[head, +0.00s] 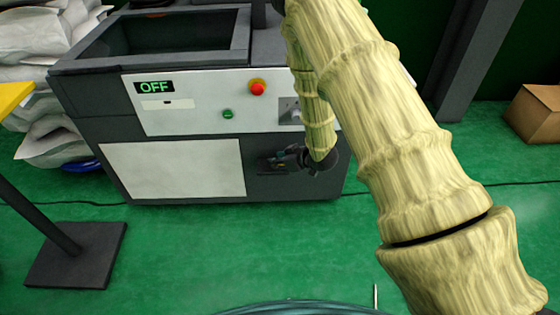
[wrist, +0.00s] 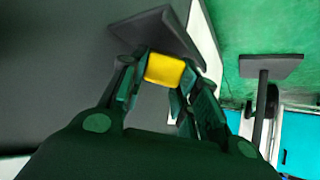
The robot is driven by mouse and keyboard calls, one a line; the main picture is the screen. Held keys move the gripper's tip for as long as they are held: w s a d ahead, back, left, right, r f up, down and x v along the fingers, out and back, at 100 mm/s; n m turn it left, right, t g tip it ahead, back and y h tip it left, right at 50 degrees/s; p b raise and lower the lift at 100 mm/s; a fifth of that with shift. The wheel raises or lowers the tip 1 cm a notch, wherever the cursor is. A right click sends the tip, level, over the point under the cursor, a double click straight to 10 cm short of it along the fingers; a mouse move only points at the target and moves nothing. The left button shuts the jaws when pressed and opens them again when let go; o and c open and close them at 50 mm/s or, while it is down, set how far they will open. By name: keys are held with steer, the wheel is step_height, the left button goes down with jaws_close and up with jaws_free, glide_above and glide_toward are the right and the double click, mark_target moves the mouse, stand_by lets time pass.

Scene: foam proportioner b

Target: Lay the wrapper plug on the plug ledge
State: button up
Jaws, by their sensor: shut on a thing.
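My gripper (wrist: 158,78) is shut on a yellow block, which I take to be the wrapper plug (wrist: 165,69). The plug sits between the two fingertips in the wrist view. A dark grey slab (wrist: 150,28), likely the plug ledge, shows just beyond the plug; I cannot tell whether they touch. In the head view my gripper (head: 290,157) is small and dark at the machine's lower front. A dark ledge-like shape (head: 268,167) shows just left of it. The plug is too small to tell clearly there.
The grey machine (head: 95,130) has a panel with an OFF display (head: 154,87), a red button (head: 257,88) and a green button (head: 227,114). A dark stand base (head: 75,256) is at left, a cardboard box (head: 536,112) at right. Green floor in front is mostly clear.

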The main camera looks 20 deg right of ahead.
steer(key=shift+f, duration=0.2)
steer(key=o, duration=1.2)
steer(key=v, duration=1.2)
steer(key=s+a+f+m+g+h, duration=0.25)
steer(key=s+f, duration=0.45)
steer(key=s, duration=0.5)
steer(key=s+a+f+m+g+h, duration=0.1)
steer(key=s+f+m+g, duration=0.15)
steer(key=s+f, duration=0.75)
steer(key=s+a+f+m+g+h, duration=0.15)
steer(key=s+f+g, duration=0.3)
steer(key=s, duration=1.05)
step_height(320, 180, up, 32)
steer(key=p, duration=3.2)
steer(key=shift+t+p, duration=0.3)
steer(key=shift+t, duration=0.05)
